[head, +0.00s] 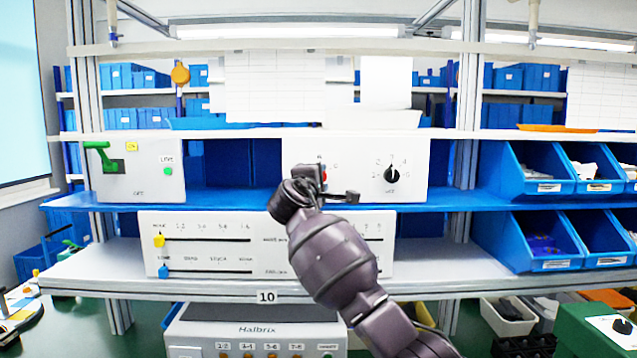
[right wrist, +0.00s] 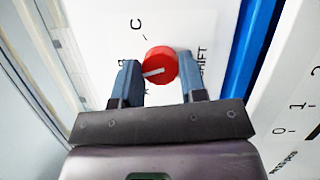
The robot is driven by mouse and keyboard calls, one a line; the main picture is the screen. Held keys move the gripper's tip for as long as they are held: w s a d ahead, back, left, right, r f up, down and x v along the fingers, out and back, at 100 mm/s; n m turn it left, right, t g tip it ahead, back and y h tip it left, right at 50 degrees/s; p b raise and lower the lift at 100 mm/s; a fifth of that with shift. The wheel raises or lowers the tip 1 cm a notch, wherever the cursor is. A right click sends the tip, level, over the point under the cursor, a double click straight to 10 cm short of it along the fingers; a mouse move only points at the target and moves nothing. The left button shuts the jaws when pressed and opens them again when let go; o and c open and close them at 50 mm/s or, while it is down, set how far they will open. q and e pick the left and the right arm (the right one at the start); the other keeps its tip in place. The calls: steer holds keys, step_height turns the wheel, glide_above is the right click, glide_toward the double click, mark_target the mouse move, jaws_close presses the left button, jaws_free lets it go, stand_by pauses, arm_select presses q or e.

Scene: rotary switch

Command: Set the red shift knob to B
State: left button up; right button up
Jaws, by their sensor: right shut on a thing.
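The red shift knob (right wrist: 160,64) sits on a white panel, above the printed word SHIFT in the panel's own orientation. My right gripper (right wrist: 158,70) is shut on it, one finger at each side. The knob's white pointer line points left and slightly down in the right wrist view, roughly between the A and B marks. The B mark is partly hidden by the left finger. In the head view the knob (head: 324,174) is mostly hidden behind my right gripper (head: 320,186). My left gripper is out of view.
A black rotary dial (head: 391,174) is on the same panel, right of the knob. A box with a green lever (head: 100,152) stands at the left. A slider panel (head: 215,250) is below, and blue bins (head: 540,245) are at the right.

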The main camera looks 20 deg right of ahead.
steer(key=shift+m+g, duration=0.5)
steer(key=shift+m, duration=1.1)
steer(key=o, duration=0.9)
steer(key=shift+r, duration=0.1)
steer(key=shift+b+v, duration=0.75)
steer(key=shift+v, duration=4.7)
steer(key=shift+r, duration=0.1)
